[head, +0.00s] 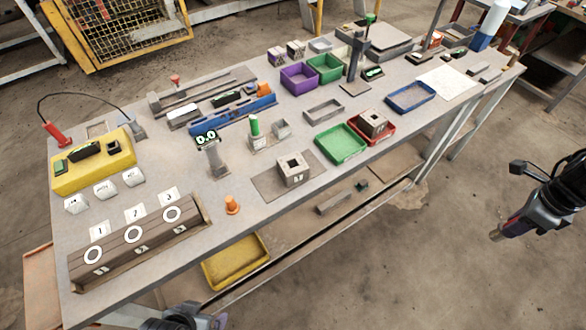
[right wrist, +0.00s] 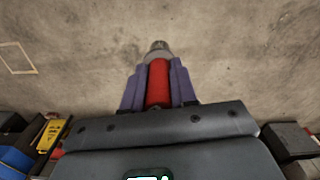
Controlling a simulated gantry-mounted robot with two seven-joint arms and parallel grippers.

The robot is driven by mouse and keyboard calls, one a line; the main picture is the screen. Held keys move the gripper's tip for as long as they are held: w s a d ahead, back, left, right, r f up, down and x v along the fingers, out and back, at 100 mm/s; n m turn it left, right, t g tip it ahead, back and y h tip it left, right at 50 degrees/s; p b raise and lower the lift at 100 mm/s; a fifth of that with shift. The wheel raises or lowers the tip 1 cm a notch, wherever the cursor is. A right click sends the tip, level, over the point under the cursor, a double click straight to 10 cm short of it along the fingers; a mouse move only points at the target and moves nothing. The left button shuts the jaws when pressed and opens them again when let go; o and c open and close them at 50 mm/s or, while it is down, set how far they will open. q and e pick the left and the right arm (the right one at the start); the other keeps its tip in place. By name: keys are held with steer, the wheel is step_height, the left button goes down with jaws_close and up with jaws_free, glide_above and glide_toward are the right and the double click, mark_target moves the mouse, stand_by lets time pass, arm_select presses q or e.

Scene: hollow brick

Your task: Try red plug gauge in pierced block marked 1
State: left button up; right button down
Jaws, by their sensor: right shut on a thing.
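My right gripper (right wrist: 158,85) is shut on a red plug gauge (right wrist: 158,82) with a grey metal tip pointing away. In the head view this gripper (head: 497,235) hangs off the table's right front side, over the floor. A long block at the table's front left has several ringed holes. Its part beside card 1 (head: 99,231) is the pierced block marked 1 (head: 93,255), at the left end. Blocks 2 (head: 134,234) and 3 (head: 172,214) sit to its right. My left gripper (head: 215,321) shows only partly at the bottom edge; its jaws are unclear.
A yellow box (head: 92,168) with a corded red probe (head: 54,133) stands behind the blocks. A green gauge (head: 254,125) stands upright mid-table. Trays and a hollow block (head: 293,170) occupy the middle.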

steer(key=shift+r, duration=0.15)
steer(key=shift+r+p, duration=1.65)
steer(key=shift+r, duration=0.25)
steer(key=shift+r+p, duration=0.45)
steer(key=shift+r, duration=0.1)
